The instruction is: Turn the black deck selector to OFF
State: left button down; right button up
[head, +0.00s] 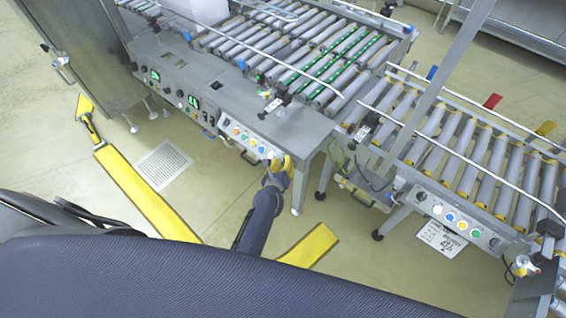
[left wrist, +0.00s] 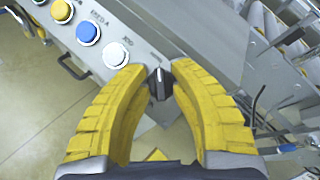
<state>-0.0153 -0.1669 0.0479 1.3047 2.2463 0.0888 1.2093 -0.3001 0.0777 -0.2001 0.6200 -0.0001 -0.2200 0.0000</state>
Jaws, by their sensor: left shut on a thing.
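The black deck selector (left wrist: 158,84) is a small knob with a pale pointer line, at the end of a row of buttons on the grey control panel (left wrist: 185,35). My left gripper (left wrist: 159,88) has its yellow fingers on either side of the knob and is shut on it. In the head view the left gripper (head: 278,164) is at the right end of the button panel (head: 240,138), and there it hides the selector. The small lettering around the knob is too unclear to read. My right gripper is not in view.
A white button (left wrist: 115,55), a blue button (left wrist: 88,33) and a yellow button (left wrist: 61,11) sit beside the selector. A roller conveyor (head: 470,150) stands to the right with its own button box (head: 455,220). Open floor lies in front of the machine.

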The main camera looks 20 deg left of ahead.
pick_arm(q)
jog(key=shift+m, duration=0.4)
jog(key=m+h, duration=0.2)
jog(key=m, duration=0.1)
jog(key=shift+a+m+t+h, duration=0.1)
jog(key=shift+m+t+h, duration=0.2)
jog(key=m+h, duration=0.2)
jog(key=m, duration=0.1)
jog(key=m+h, duration=0.1)
jog(key=m, duration=0.2)
jog(key=shift+h, duration=0.4)
jog(key=shift+r+m, duration=0.1)
jog(key=shift+m, duration=0.3)
jog(key=c, duration=1.5)
grip_release()
jog(key=shift+w, duration=0.1)
jog(key=shift+s, duration=0.25)
jog(key=v, duration=1.1)
jog(key=shift+s+a+r, duration=0.15)
jog(key=shift+r, duration=0.05)
